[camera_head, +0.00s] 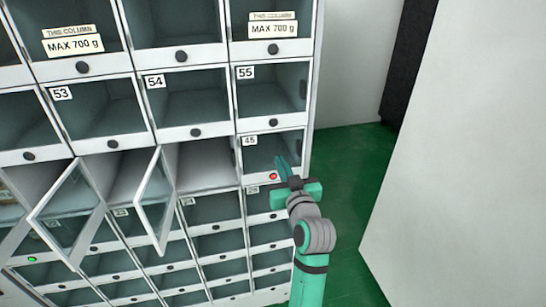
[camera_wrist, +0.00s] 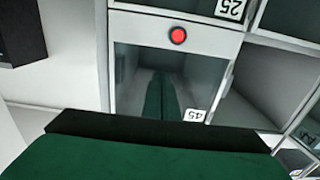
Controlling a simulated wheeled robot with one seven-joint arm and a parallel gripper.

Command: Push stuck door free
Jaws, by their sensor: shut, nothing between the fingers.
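The glass door of compartment 45 (camera_head: 262,153) is in the right-hand column of the white locker cabinet. It appears closed; I cannot tell whether it sits fully flush. A red light (camera_head: 273,176) glows on the frame below it. In the wrist view, where the scene is upside down, the door of compartment 45 (camera_wrist: 203,75) and the red light (camera_wrist: 177,36) show again. My gripper (camera_head: 281,167) is in front of the lower right of this door, its fingers together and empty. The fingers (camera_wrist: 160,97) point at the glass in the wrist view; contact cannot be told.
Two glass doors, one left (camera_head: 66,214) and one nearer (camera_head: 154,200), stand swung open to the left of compartment 45. A green light (camera_head: 32,259) shows at lower left. A white wall panel (camera_head: 460,150) stands at right, with green floor (camera_head: 352,170) between.

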